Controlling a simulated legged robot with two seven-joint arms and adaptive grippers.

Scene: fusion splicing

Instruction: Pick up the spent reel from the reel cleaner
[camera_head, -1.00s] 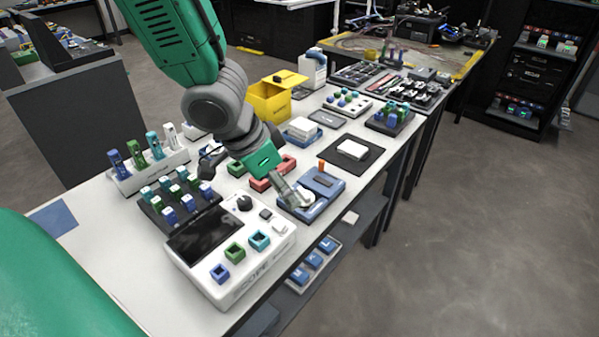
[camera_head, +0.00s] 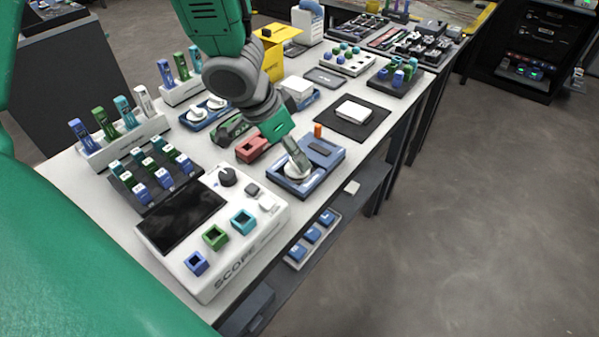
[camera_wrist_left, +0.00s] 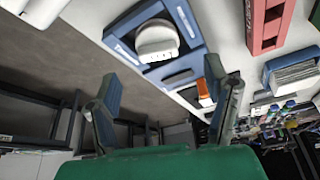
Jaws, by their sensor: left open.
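The blue reel cleaner (camera_head: 326,167) lies near the front edge of the table, with a dark pad and an orange post on it. The white round spent reel (camera_head: 296,173) sits in its left part, partly hidden by my gripper in the head view. The reel (camera_wrist_left: 156,42) shows whole in the left wrist view, inside the blue frame of the cleaner. My left gripper (camera_head: 294,150) points down over the reel. In the left wrist view its two fingers (camera_wrist_left: 170,88) are wide apart with nothing between them. My right gripper is not in view.
A white scope unit (camera_head: 250,235) stands in front of the cleaner at lower left. A red holder (camera_head: 252,149) is close to its left. A blue tray with two white reels (camera_head: 190,123) lies further left. A black mat with a white block (camera_head: 352,111) is at right.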

